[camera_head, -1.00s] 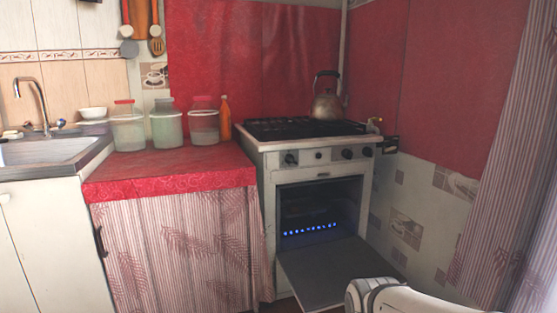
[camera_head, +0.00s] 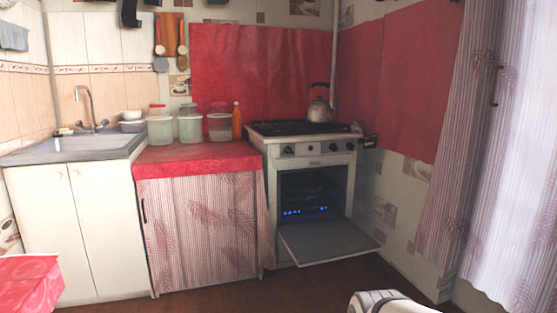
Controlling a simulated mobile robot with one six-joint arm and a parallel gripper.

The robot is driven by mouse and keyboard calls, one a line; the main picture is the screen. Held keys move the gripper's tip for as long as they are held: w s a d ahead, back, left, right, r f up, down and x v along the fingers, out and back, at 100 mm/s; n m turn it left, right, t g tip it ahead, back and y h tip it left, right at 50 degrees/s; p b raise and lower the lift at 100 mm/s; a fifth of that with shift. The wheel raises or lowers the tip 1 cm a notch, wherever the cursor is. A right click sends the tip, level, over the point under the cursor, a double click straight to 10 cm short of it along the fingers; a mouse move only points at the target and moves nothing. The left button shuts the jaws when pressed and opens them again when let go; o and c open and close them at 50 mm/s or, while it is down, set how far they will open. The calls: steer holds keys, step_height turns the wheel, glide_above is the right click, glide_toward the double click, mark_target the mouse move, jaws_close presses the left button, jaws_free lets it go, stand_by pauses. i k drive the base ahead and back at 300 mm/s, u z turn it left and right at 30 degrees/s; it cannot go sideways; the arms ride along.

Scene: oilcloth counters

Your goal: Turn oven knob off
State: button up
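The white oven (camera_head: 268,170) stands against the back wall, right of the red-covered counter. Its control panel carries dark knobs in a row: a left knob (camera_head: 288,150) and a right knob (camera_head: 334,147) show clearly. The oven door (camera_head: 330,241) hangs open, folded down flat towards me. Blue flames (camera_head: 305,211) burn in a row inside the lower oven. Knob markings are too small to read. Part of my white arm shows at the bottom right, well short of the oven. My gripper is out of view.
A kettle (camera_head: 319,104) stands at the back of the stove top. Jars (camera_head: 190,124) and an orange bottle (camera_head: 237,121) stand on the red counter (camera_head: 190,165). A red-covered surface (camera_head: 30,283) is at the lower left. The brown floor (camera_head: 220,293) before the oven is clear.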

mark_target(288, 150)
steer(key=u, duration=0.45)
steer(key=i, duration=1.45)
steer(key=z, duration=0.45)
steer(key=i, duration=0.5)
steer(key=z, duration=0.75)
steer(key=i, duration=0.55)
steer(key=u, duration=0.2)
steer(key=k, duration=0.55)
steer(key=z, duration=0.1)
